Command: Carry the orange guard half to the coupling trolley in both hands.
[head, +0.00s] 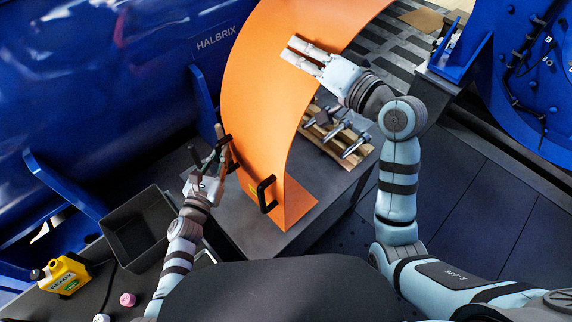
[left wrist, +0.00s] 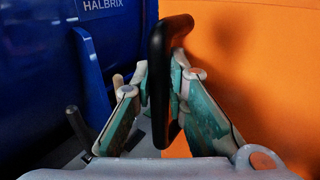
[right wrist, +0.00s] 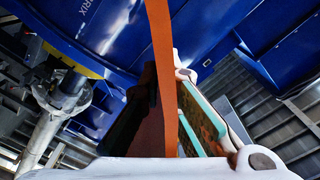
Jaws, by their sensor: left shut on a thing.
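The orange guard half (head: 255,75) is a tall curved sheet, standing across the middle of the head view. It has black handles; one free handle (head: 266,193) shows near its lower end. My left gripper (head: 213,160) is shut on another black handle (left wrist: 157,75) at its left side. My right gripper (head: 297,50) is at the upper part of the sheet. In the right wrist view the guard's thin orange edge (right wrist: 160,45) runs between the fingers; whether they clamp it is unclear. A grey-topped bench or trolley (head: 335,185) lies under the guard; I cannot tell whether they touch.
A wooden pallet (head: 350,150) with metal bolts lies right of the guard. A big blue HALBRIX housing (head: 110,80) fills the left. Another blue machine (head: 530,60) is at right. Open floor (head: 450,200) lies at right.

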